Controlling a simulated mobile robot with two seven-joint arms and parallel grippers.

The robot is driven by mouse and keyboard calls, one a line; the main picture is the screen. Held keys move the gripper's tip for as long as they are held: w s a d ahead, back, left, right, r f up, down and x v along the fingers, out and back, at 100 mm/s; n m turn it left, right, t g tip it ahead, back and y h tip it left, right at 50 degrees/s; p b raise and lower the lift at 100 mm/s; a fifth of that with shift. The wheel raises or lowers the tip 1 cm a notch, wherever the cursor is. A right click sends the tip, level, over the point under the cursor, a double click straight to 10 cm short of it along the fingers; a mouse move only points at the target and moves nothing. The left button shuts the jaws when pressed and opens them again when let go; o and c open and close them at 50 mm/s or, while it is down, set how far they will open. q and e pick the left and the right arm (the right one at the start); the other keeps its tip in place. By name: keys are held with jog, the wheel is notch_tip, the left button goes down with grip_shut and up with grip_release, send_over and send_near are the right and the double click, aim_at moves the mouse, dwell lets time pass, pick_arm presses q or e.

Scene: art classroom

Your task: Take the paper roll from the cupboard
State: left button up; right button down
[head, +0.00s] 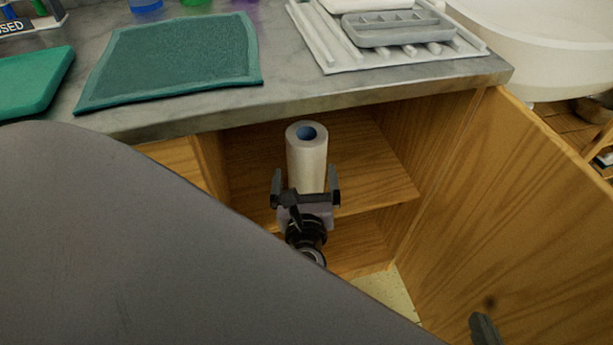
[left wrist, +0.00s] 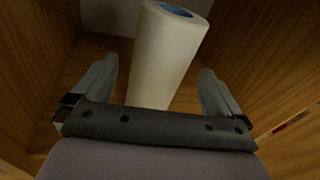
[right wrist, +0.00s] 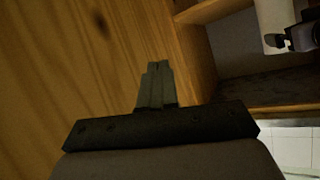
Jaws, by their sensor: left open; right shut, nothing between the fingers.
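The paper roll (head: 307,155) is white with a blue core and stands upright on the upper shelf (head: 378,185) of the open wooden cupboard. My left gripper (head: 306,183) is open at the cupboard's front, with one finger on each side of the roll's lower part. In the left wrist view the roll (left wrist: 168,55) stands between the spread fingers, with a gap on each side. My right gripper (head: 484,330) is only partly in view, low by the open cupboard door (head: 530,220). In the right wrist view its fingers (right wrist: 155,70) are shut and empty.
The grey countertop (head: 290,95) overhangs the cupboard and bears a green mat (head: 175,60) and a white rack with a grey tray (head: 392,28). A white basin (head: 550,45) is at the top right. A lower compartment (head: 355,245) shows below the shelf.

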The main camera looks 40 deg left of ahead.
pick_arm(q)
jog(key=shift+w+m+y, duration=0.1)
jog(key=shift+m+y, duration=0.2)
jog(key=shift+w+a+r+b, duration=0.1)
jog(key=shift+w+b, duration=0.05)
jog(key=shift+b, duration=0.2)
jog(key=b+x, duration=0.1)
jog(key=x, duration=0.2)
jog(key=b+x, duration=0.1)
jog(key=x, duration=0.2)
jog(key=shift+w+r, duration=0.25)
jog(key=shift+w, duration=0.25)
jog(key=c, duration=0.9)
pick_arm(e)
jog(key=shift+w+a+f+y, duration=0.15)
jog(key=shift+a+f+y, duration=0.1)
jog(key=shift+a+y, duration=0.25)
jog(key=shift+w+a+f+y, duration=0.15)
jog(key=shift+a+f+y, duration=0.15)
jog(key=shift+a, duration=0.35)
